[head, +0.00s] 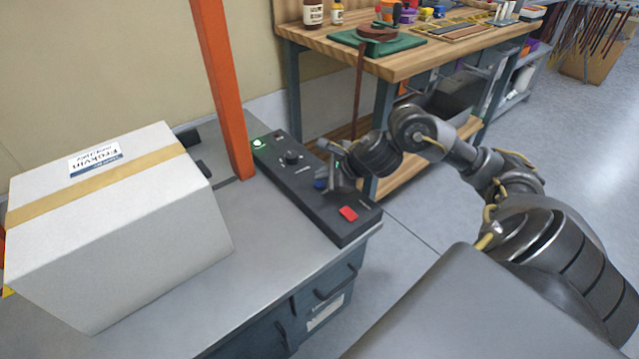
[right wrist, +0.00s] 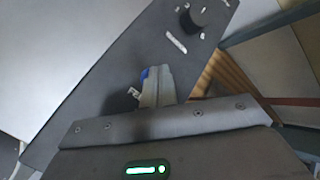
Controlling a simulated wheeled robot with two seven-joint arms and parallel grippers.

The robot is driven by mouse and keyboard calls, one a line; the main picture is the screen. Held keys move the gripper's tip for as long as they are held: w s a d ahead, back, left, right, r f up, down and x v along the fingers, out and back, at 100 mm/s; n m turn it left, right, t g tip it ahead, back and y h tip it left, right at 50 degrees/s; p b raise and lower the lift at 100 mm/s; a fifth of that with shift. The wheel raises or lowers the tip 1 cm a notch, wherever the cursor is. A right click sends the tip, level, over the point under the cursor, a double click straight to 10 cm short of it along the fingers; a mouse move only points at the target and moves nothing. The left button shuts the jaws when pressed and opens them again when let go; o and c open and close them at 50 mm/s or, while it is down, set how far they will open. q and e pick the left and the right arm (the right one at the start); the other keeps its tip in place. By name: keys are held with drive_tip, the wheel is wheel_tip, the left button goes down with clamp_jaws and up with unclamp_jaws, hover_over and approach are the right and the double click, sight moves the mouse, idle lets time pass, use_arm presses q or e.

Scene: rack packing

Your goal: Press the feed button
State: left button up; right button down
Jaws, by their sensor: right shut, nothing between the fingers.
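A black control panel (head: 290,185) lies along the right edge of the grey table. A blue button (head: 320,184) sits on it, between a black knob (head: 291,157) and a red switch (head: 348,213). My right gripper (head: 331,178) is shut and empty, with its fingers pointing down at the blue button. In the right wrist view the shut fingertips (right wrist: 156,76) cover most of the blue button (right wrist: 145,75). A white label beside it is partly hidden by the fingers. I cannot tell whether the fingertips touch the button. My left gripper is out of view.
A large white box (head: 130,235) with tan tape stands left on the table. An orange post (head: 222,90) rises beside the panel's far end, near a lit green button (head: 257,143). A wooden workbench (head: 400,65) stands behind. Floor is open at right.

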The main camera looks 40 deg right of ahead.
sight(324, 185)
drive_tip(key=shift+f+b, duration=0.55)
idle(0.8)
idle(0.3)
drive_tip(key=shift+r+p, duration=0.65)
drive_tip(key=shift+r, duration=0.25)
wheel_tip(324, 185, up, 5)
drive_tip(key=p, duration=0.4)
drive_tip(key=shift+s+f, duration=0.1)
idle(0.8)
